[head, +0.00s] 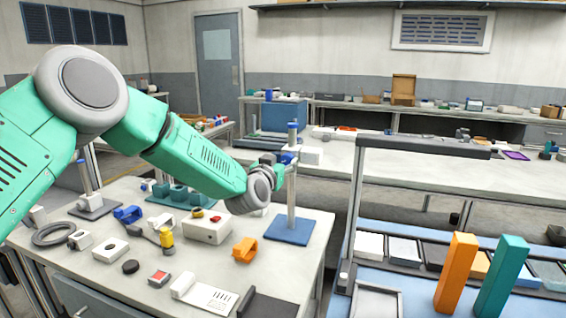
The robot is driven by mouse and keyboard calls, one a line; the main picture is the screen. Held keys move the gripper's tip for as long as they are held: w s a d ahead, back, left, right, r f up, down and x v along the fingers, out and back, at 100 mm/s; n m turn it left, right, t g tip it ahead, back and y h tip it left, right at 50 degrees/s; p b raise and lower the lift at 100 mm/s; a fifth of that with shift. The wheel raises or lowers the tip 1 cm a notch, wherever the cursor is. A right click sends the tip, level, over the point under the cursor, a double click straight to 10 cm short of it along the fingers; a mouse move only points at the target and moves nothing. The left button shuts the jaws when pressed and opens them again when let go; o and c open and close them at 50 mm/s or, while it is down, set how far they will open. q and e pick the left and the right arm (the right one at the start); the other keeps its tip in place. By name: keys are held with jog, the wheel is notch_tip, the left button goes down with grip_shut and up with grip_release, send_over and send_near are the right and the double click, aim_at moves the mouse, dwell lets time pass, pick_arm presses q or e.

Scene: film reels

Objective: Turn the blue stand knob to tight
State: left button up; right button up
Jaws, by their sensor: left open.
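The blue stand has a flat blue base (289,231) on the near left table and an upright grey post (291,200). A blue piece that looks like its knob (287,157) sits on the upper post, beside a white block (310,156). My left gripper (276,166) is at the post, close to this blue piece. It is open. The fingers are small and partly hidden by my wrist, so I cannot tell whether they touch the knob or which way the knob is turned. My right gripper is not in view.
A white box with a red button (207,230), an orange clamp (245,249) and a grey ring (54,234) lie on the near table. Another stand (95,207) is at its left. A grey frame (354,205) rises at right, behind upright orange (455,273) and teal (503,275) blocks.

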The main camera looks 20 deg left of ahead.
pick_arm(q)
jog(key=shift+w, duration=0.15)
jog(key=shift+d+r, duration=0.2)
jog(key=shift+d, duration=0.7)
jog(key=c, duration=0.4)
jog(key=shift+d, duration=0.2)
grip_shut()
jog(key=c, duration=0.7)
grip_release()
jog(key=shift+a+f, duration=0.15)
jog(key=shift+a, duration=0.4)
jog(key=shift+d+m+p, duration=0.4)
jog(key=shift+m+p, duration=0.05)
jog(key=shift+m, duration=0.65)
jog(key=m, duration=0.3)
jog(key=shift+a+m+p, duration=0.2)
jog(key=shift+m+p, duration=0.1)
jog(key=m, duration=0.3)
jog(key=shift+m+b, duration=0.6)
jog(key=shift+m, duration=1)
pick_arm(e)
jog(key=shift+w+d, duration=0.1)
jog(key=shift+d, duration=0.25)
